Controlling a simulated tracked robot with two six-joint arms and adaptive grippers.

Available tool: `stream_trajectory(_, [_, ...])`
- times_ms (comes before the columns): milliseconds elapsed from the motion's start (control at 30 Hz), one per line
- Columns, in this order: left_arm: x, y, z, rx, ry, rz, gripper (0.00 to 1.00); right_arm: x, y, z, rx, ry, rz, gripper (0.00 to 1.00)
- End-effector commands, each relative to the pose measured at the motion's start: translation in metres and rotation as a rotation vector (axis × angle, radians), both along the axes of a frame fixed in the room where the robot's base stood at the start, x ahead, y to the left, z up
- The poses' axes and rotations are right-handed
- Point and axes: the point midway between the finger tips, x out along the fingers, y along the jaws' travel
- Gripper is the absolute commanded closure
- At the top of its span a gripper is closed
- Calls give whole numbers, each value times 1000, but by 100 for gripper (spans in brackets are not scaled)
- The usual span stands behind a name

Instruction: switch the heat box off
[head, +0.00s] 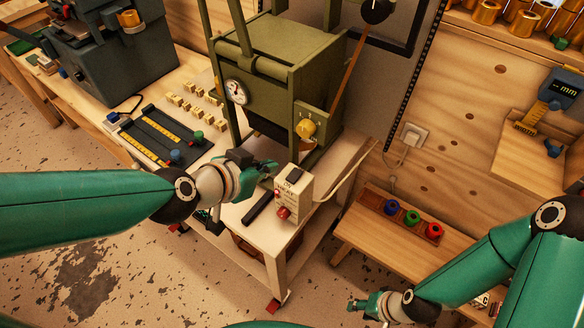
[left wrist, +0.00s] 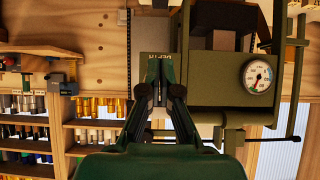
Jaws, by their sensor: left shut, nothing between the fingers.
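The heat box (head: 293,194) is a small cream box with a dark switch on top, small lettering and red parts low on its front. It stands upright on the light bench top in the head view. I cannot read the switch position. My left gripper (head: 268,168) is shut and empty, just left of the box and near its top; I cannot tell if they touch. Its closed fingers (left wrist: 158,72) also show in the left wrist view, where I do not make out the box. My right gripper (head: 362,304) is low, beside the side bench; its finger opening is unclear.
A green press (head: 290,65) with a gauge (head: 236,91) and yellow knob (head: 306,128) stands behind the box. A black bar (head: 258,206) lies left of it. A tray (head: 430,229) of coloured rolls sits on the lower bench at right. Small blocks (head: 190,102) lie at left.

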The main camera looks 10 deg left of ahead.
Motion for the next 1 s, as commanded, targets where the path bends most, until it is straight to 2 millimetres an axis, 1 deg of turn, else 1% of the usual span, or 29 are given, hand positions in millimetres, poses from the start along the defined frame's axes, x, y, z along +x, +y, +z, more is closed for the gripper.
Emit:
stream_trajectory(133, [8, -4, -10, 1, 2, -1, 100, 0, 0, -7, 0, 0, 0, 60])
stream_trajectory(267, [22, -10, -22, 0, 2, -1, 100, 0, 0, -16, 0, 0, 0, 60])
stream_trajectory(500, [58, -25, -52, 1, 4, -2, 100, 0, 0, -31, 0, 0, 0, 60])
stream_trajectory(600, [73, -31, -63, 1, 3, -2, 100, 0, 0, -33, 0, 0, 0, 60])
stream_trajectory(733, [76, -31, -84, 1, 3, -2, 100, 0, 0, -42, 0, 0, 0, 60])
stream_trajectory(900, [78, -32, -96, -1, 1, -2, 100, 0, 0, -42, 0, 0, 0, 60])
stream_trajectory(1000, [78, -33, -99, -1, 2, -2, 100, 0, 0, -43, 0, -1, 0, 60])
